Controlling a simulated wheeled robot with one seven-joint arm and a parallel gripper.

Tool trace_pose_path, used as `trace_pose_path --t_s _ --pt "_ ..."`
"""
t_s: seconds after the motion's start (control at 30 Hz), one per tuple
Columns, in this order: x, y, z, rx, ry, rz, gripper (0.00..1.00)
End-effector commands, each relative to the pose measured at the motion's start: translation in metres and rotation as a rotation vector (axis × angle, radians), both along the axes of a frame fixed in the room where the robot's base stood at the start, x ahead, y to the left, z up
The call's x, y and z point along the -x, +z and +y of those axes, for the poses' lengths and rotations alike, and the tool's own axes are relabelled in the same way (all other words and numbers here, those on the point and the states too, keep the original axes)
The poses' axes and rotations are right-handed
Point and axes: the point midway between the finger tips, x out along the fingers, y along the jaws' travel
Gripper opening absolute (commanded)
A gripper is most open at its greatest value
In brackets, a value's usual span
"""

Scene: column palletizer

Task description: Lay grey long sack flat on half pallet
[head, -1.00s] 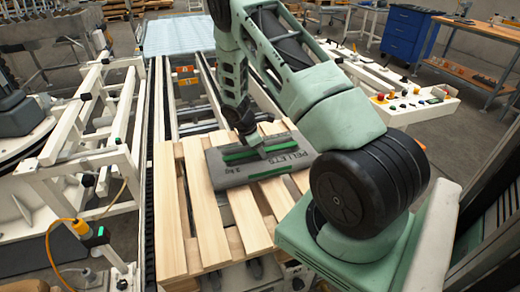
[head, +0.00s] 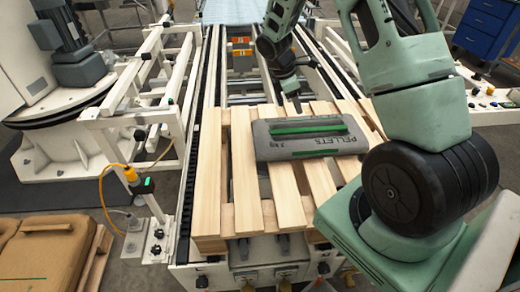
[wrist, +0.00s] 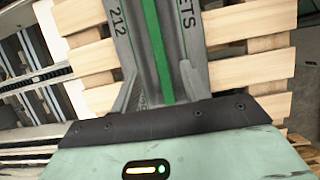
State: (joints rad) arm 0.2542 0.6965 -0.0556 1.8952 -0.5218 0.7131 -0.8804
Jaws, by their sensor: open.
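The grey long sack (head: 310,139), marked PELLETS with green stripes, lies flat on the light wooden half pallet (head: 207,190), across its slats toward the back right. My gripper (head: 297,106) is at the sack's far edge in the head view, small and partly blurred into the background. In the wrist view my gripper (wrist: 158,68) is open, its two grey fingers spread on either side of the sack's green stripe. The grey sack (wrist: 128,35) fills the space beyond and between them. I cannot tell whether the fingers touch it.
The pallet rests on a roller conveyor with pale side rails (head: 190,120). Brown sacks (head: 45,255) lie on another pallet at the lower left. A post with a yellow cable (head: 131,176) stands left of the conveyor. The pallet's front slats are bare.

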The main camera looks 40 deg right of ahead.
Motion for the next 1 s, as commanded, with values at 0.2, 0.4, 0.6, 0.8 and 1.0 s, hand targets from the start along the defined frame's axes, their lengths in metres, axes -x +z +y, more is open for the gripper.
trace_pose_path --t_s 0.2,0.4,0.6,0.8,1.0 --pt "0.008 0.051 0.147 -0.110 -0.069 -0.133 0.45" --pt "0.097 0.105 0.307 -0.253 -0.183 -0.217 0.45" --pt "0.206 0.128 0.377 -0.323 -0.284 -0.235 0.45" --pt "0.252 0.132 0.389 -0.340 -0.335 -0.239 0.45" --pt "0.254 0.132 0.389 -0.341 -0.343 -0.238 0.45"
